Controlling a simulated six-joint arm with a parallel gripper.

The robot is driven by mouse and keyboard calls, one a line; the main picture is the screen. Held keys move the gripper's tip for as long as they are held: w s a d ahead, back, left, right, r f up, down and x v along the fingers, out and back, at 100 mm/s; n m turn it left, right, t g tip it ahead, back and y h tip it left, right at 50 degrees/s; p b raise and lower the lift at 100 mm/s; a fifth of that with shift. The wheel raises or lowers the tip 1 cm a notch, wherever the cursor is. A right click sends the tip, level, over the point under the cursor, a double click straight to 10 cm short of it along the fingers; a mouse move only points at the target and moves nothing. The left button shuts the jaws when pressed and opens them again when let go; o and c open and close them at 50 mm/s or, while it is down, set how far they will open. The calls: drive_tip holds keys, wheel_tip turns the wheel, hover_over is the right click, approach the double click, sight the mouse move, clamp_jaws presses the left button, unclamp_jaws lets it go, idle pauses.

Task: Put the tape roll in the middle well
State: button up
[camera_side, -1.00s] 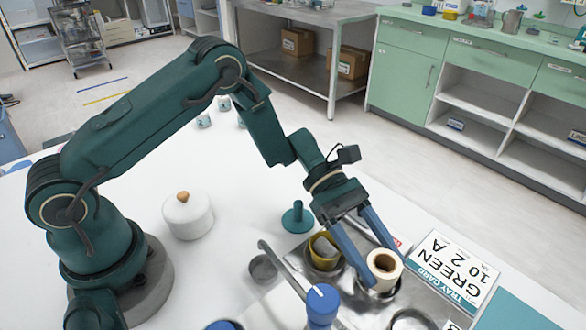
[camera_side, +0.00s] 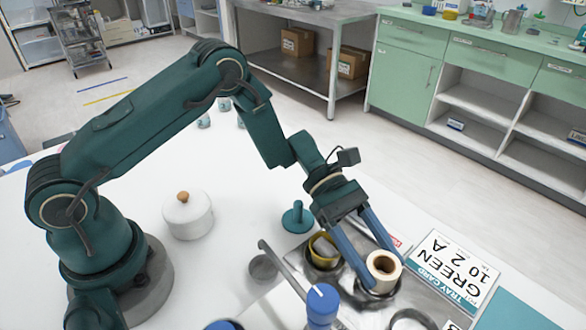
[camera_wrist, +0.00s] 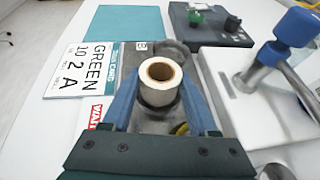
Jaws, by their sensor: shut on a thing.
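The cream tape roll (camera_side: 384,264) stands upright, its brown core facing up, between the two blue fingers of my gripper (camera_side: 384,272). The fingers are shut on its sides, as the wrist view also shows for the roll (camera_wrist: 161,92) and my gripper (camera_wrist: 160,90). The metal tray (camera_side: 352,314) has a row of wells. The roll is at the middle well, whose rim shows around its lower part; I cannot tell whether it touches the bottom. The well on one side holds a yellow roll (camera_side: 325,246). The well on the other side (camera_side: 410,322) is partly cut off.
A tray card (camera_side: 451,268) lies beside the tray. A blue-topped post with a metal lever (camera_side: 322,305) stands close in front. A teal knobbed piece (camera_side: 298,217) and a white lidded pot (camera_side: 188,215) stand on the white table, which is clear between them.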

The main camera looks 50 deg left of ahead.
drive_tip(key=shift+f, duration=0.45)
idle(0.4)
drive_tip(key=o, duration=1.1)
drive_tip(key=shift+c, duration=0.2)
drive_tip(key=shift+a, duration=0.15)
drive_tip(key=shift+v, duration=5.4)
